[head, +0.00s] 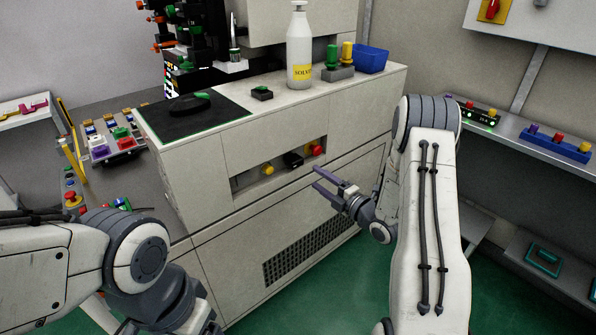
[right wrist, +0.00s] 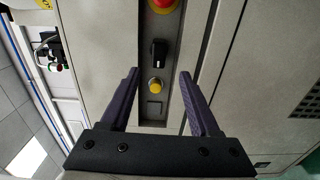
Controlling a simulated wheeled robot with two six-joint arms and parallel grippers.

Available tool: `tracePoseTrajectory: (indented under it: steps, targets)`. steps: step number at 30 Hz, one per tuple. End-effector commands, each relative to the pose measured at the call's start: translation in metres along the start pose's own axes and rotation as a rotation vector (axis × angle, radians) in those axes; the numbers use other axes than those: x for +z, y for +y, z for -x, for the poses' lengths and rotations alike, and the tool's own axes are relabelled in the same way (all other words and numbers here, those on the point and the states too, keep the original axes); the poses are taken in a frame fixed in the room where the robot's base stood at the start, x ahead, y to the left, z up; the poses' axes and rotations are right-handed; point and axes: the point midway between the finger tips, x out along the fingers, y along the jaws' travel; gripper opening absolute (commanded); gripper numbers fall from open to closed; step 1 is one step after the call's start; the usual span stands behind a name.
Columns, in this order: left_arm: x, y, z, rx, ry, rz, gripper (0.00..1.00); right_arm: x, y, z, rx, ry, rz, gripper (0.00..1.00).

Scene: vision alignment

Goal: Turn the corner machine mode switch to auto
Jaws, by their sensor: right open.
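The corner machine (head: 190,165) is a pale cabinet with a recessed control panel in its front. The black mode switch (head: 292,160) sits in that recess between a yellow button (head: 268,170) and a red button (head: 315,149). In the right wrist view, the switch (right wrist: 158,52) is a black knob just beyond the fingertips, near the middle. My right gripper (head: 318,177) is open and empty in front of the panel, apart from the switch. In the wrist view, its fingers (right wrist: 159,75) lie either side of the yellow button's line. My left gripper is not visible; only my left arm shows.
A solvent bottle (head: 299,60), a blue bin (head: 371,59) and a black mat (head: 195,116) are on the machine's top. A shelf (head: 508,128) with button boxes runs along the right. The space before the vent grille (head: 305,250) is open.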

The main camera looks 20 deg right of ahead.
Motion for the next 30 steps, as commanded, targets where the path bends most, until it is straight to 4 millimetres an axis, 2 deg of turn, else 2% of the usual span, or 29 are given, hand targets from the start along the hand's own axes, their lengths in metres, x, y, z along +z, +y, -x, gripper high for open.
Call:
tracePoseTrajectory:
  steps: [5, 12, 18, 23, 30]
  targets:
    - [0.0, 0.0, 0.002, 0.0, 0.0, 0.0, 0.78, 0.0, 0.001, -0.019, 0.012, 0.004, 0.008, 0.62]
    - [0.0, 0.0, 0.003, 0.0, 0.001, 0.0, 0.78, 0.0, 0.002, -0.065, 0.012, 0.003, 0.007, 0.62]
    - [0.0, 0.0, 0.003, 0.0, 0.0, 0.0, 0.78, 0.0, 0.002, -0.093, 0.01, 0.002, 0.005, 0.62]
    - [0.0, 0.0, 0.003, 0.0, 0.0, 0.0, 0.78, 0.0, 0.002, -0.101, 0.009, 0.0, 0.004, 0.62]
    - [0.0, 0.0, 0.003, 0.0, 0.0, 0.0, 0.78, 0.001, 0.002, -0.102, 0.009, -0.001, 0.003, 0.62]
